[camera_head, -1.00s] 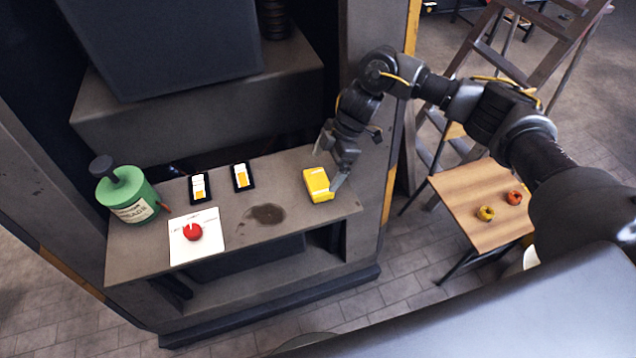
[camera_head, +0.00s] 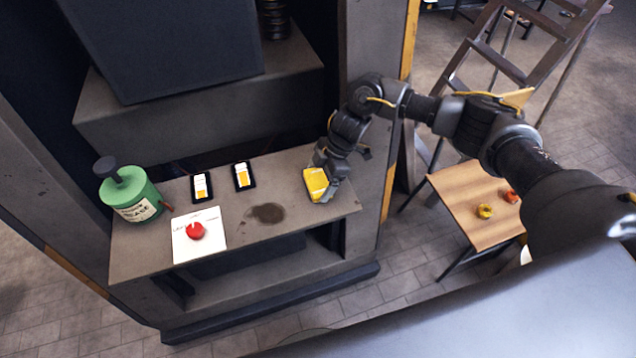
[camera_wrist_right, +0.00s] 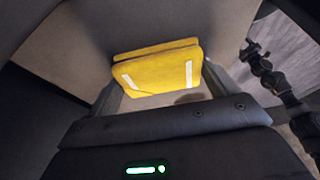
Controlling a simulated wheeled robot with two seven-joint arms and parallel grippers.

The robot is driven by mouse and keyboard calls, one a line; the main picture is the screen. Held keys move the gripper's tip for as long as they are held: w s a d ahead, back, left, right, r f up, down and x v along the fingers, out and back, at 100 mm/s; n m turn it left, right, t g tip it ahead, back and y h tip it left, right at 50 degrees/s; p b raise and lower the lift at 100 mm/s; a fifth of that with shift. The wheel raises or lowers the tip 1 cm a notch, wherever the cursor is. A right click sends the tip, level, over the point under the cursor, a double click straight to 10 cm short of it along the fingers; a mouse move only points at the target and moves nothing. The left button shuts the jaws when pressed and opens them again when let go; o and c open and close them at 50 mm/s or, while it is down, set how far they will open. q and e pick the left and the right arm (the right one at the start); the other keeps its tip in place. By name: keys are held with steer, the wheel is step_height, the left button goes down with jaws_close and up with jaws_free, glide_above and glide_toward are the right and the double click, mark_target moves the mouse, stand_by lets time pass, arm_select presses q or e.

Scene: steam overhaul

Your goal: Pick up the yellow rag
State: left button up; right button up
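The yellow rag (camera_head: 315,181) is a folded yellow pad with pale stripes. It lies at the right end of the grey bench. My right gripper (camera_head: 326,184) is low over it. In the right wrist view the rag (camera_wrist_right: 155,70) sits between the two spread fingers of the right gripper (camera_wrist_right: 160,80), one finger near each side. The gripper looks open, and no firm grip on the rag shows. The head view hides part of the rag behind the gripper. My left gripper is not in view.
On the grey bench (camera_head: 235,225) stand a green grease can (camera_head: 130,195), two dark cards (camera_head: 201,187), and a red round object (camera_head: 196,231) on a white sheet (camera_head: 213,247). A dark stain marks the middle. A wooden table (camera_head: 462,205) and a ladder stand right.

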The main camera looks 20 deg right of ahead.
mark_target(314, 181)
steer(key=shift+r, duration=0.15)
steer(key=shift+c, duration=0.3)
steer(key=shift+r, duration=0.25)
step_height(314, 181, up, 2)
steer(key=shift+r, duration=0.15)
steer(key=s+r, duration=0.4)
steer(key=r, duration=0.1)
steer(key=shift+s+a+r+b, duration=0.15)
steer(key=shift+a+b, duration=0.2)
steer(key=shift+b, duration=0.05)
steer(key=s+a+r, duration=0.1)
steer(key=s+r, duration=0.3)
steer(key=s, duration=0.5)
steer(key=shift+s+a+r, duration=0.2)
steer(key=shift+s+r, duration=0.1)
